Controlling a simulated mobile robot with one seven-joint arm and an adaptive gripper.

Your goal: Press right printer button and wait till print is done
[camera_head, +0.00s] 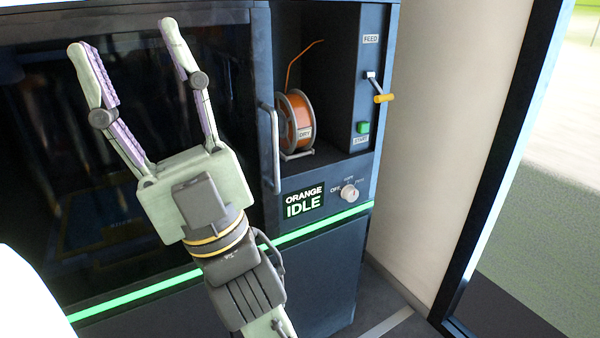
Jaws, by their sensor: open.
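The printer (320,250) is a large dark cabinet with a dark glass front on the left. A green button (363,128) sits on its right-hand panel, above a small label that seems to read START. A display (304,203) reads ORANGE IDLE. My gripper (125,38) is open and empty, raised in front of the dark glass. Its fingers point up and left, well to the left of the green button and apart from it. The button is in plain view.
An orange filament spool (295,120) sits in the recess. A FEED crank with an orange handle (383,98) juts out at right. A white knob (349,193) is below. A vertical door handle (270,148) stands between my gripper and the spool. A wall (445,120) is at right.

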